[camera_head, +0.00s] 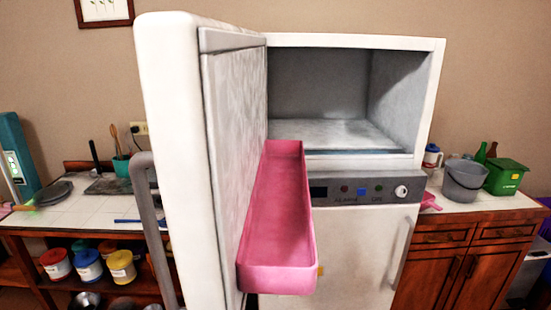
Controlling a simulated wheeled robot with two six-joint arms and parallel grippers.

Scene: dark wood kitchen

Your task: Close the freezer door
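The freezer door (172,120) stands wide open, hinged at the left of the freezer compartment and swung out towards me. A pink door shelf (280,279) is fixed low on its inner face. The freezer compartment (318,90) is open, and its inside looks empty. A grey bar handle (147,205) shows on the door's outer left side. Neither my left gripper nor my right gripper is in view.
Below the compartment are a control panel (360,192) and a shut lower door (350,255). Counters stand on both sides. The right one holds a grey bucket (463,180) and a green bin (505,177); paint cans (88,265) sit on the left lower shelf.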

